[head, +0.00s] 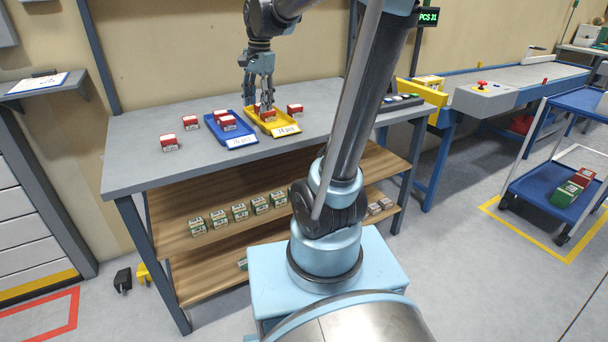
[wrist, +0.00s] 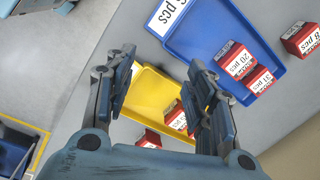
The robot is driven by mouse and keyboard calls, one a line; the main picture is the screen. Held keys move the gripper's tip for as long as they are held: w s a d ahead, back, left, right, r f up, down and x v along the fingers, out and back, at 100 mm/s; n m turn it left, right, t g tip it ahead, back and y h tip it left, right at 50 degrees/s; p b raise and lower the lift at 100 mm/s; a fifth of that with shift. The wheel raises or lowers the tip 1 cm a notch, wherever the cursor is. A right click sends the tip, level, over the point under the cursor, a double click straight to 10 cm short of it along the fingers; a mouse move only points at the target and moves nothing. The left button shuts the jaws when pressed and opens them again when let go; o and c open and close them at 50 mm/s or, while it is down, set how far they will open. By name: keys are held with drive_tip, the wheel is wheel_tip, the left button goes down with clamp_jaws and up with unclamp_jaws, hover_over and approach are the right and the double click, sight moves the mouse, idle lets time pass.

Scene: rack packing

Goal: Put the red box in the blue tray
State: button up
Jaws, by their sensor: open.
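The blue tray (head: 224,133) lies on the grey table with two red boxes (head: 228,122) in it. The yellow tray (head: 285,121) is right beside it and holds a red box (head: 270,117). My gripper (head: 262,102) is open and points down over the yellow tray, close to that box. In the wrist view the open fingers (wrist: 163,75) straddle part of the yellow tray (wrist: 150,92). Its red box (wrist: 176,116) shows near the right finger, which partly hides the tray. The blue tray (wrist: 190,32) with its boxes (wrist: 258,78) is beyond that finger. Nothing is between the fingers.
Loose red boxes stand on the table left of the blue tray (head: 168,142), (head: 190,122) and right of the yellow tray (head: 295,110). Several green boxes (head: 240,212) stand on the shelf below. A cart (head: 540,190) with boxes and a conveyor (head: 520,78) are at right.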

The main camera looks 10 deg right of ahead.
drive_tip(key=s+d+f+n, duration=0.3)
drive_tip(key=s+f, duration=0.2)
drive_tip(key=s, duration=0.2)
drive_tip(key=s+d+f+n+t, duration=0.1)
drive_tip(key=s+d+f+n, duration=0.2)
drive_tip(key=s+f, duration=0.3)
drive_tip(key=s+d+f+n+h, duration=0.1)
drive_tip(key=s+d+f+n, duration=0.3)
drive_tip(key=s+f, duration=0.2)
drive_tip(key=shift+s+d+f+t, duration=0.15)
drive_tip(key=shift+s+d+t, duration=0.2)
drive_tip(key=shift+s, duration=0.8)
